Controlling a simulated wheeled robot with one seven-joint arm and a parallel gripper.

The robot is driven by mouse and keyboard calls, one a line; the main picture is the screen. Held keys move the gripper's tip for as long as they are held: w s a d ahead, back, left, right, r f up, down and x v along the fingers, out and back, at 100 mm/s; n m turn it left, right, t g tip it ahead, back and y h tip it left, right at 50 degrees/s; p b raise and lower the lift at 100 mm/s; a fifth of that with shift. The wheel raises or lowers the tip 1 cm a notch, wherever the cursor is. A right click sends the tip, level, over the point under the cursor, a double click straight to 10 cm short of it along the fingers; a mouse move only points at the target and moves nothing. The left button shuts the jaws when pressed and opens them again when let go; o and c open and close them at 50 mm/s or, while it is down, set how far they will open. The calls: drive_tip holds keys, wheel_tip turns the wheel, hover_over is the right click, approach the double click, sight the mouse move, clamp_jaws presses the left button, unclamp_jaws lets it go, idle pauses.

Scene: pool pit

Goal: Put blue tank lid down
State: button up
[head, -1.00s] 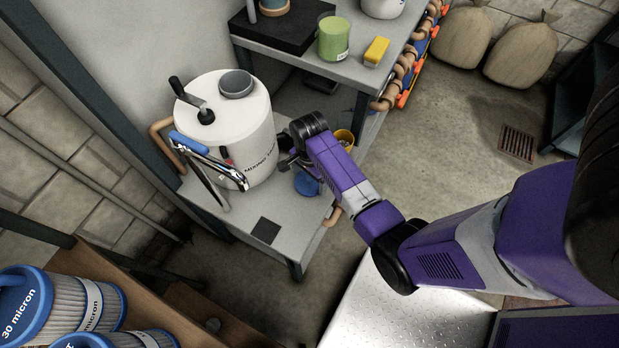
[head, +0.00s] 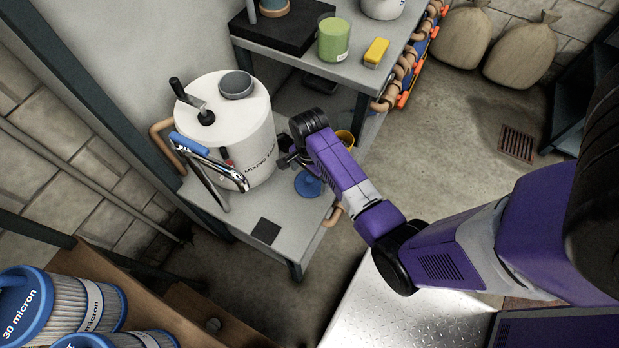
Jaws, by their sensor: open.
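The blue tank lid (head: 309,185) is a round disc with a raised middle. It lies on or just above the grey bench top, right of the white mixing tank (head: 258,130). My gripper (head: 287,161) is open, just above and left of the lid in the head view, close to the tank's right side. My wrist hides part of this spot, so I cannot tell whether a finger touches the lid. The tank has a round grey collar (head: 237,85) on top and a black crank (head: 195,101).
A chrome lever with a blue grip (head: 190,143) stands at the tank's front left. A yellow container (head: 345,137) is partly behind my wrist. A higher shelf (head: 345,70) holds a green candle-like jar (head: 334,39) and a yellow sponge (head: 376,52). The bench front (head: 228,208) has bare room.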

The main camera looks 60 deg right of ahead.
wheel_tip(320, 180, up, 10)
drive_tip(key=n+t+h, duration=0.2)
drive_tip(key=n, duration=0.2)
approach(309, 179)
drive_tip(key=s+d+f, duration=0.2)
drive_tip(key=s, duration=0.1)
drive_tip(key=s+a+r+n+t+h, duration=0.1)
drive_tip(key=s+a+r+n+t, duration=0.2)
drive_tip(key=s+a+n+t, duration=0.25)
drive_tip(key=s+a+r+n+t+y, duration=0.1)
drive_tip(key=s+a+r+n+t, duration=0.1)
drive_tip(key=r, duration=0.5)
drive_tip(key=s+a+r+n+t+y, duration=0.1)
drive_tip(key=s+a+r+n+t, duration=0.2)
drive_tip(key=a+r+n, duration=0.2)
drive_tip(key=s+a+r+n+t+y, duration=0.1)
drive_tip(key=s+a+r+n+t, duration=0.1)
drive_tip(key=a+r, duration=0.4)
wheel_tip(309, 179, up, 5)
drive_tip(key=shift+s+a+n, duration=0.2)
drive_tip(key=shift+s+n, duration=0.5)
drive_tip(key=shift+n, duration=0.35)
